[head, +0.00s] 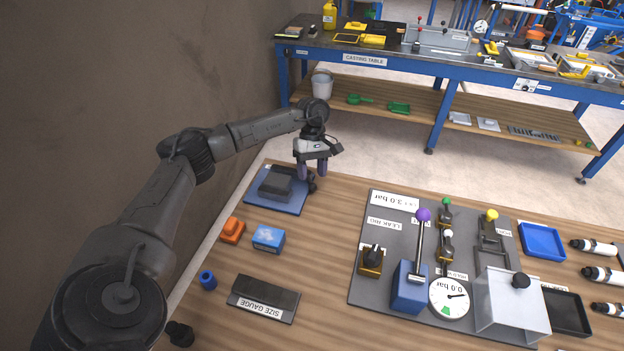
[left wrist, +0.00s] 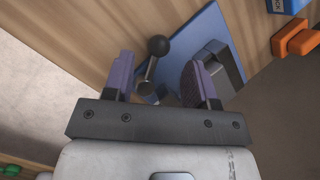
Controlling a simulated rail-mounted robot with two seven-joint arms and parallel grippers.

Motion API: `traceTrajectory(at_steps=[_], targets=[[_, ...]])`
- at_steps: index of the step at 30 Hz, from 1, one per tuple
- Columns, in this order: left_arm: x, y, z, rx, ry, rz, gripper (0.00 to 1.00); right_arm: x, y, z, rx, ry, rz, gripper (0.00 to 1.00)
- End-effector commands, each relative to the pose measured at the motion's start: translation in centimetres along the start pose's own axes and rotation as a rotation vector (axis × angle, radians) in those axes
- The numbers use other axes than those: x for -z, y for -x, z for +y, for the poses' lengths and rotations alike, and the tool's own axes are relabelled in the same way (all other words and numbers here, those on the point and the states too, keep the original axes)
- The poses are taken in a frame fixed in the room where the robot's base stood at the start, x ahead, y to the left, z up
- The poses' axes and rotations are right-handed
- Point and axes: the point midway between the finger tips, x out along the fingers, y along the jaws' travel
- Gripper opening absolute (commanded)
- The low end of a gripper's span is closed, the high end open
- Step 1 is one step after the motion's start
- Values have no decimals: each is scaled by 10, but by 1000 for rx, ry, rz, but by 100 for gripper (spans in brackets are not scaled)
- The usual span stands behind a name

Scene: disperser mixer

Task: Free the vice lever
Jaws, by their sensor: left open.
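The vice (head: 276,186) is a dark grey block on a blue base plate (head: 262,200) at the far left corner of the wooden table. Its lever (left wrist: 157,46), a short rod with a black ball knob, shows in the left wrist view. My left gripper (head: 313,172) is open above the right side of the vice. In the left wrist view the lever lies between the two purple fingers (left wrist: 160,80), and I see no clear contact. In the head view the gripper partly hides the lever. My right gripper is not in view.
An orange block (head: 232,230), a blue box (head: 268,238), a blue cylinder (head: 208,280) and the size gauge (head: 264,299) lie nearer on the table. The leak rig (head: 384,225) stands to the right. The casting table (head: 400,58) is behind, across a floor gap.

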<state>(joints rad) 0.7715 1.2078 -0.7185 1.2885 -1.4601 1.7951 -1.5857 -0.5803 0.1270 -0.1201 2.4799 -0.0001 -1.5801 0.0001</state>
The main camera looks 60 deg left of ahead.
Motion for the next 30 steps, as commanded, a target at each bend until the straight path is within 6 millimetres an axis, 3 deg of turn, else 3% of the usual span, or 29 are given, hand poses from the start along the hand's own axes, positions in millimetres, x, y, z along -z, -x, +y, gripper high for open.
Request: traceTrajectory(at_steps=[6,15,21,30], targets=[[-1,48,0,-5,-1,-1,52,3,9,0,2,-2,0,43],[-1,90,0,-3,0,0,52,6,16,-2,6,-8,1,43],[0,102,0,-1,-1,0,52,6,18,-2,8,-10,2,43],[0,103,0,0,-1,0,52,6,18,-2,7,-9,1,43]])
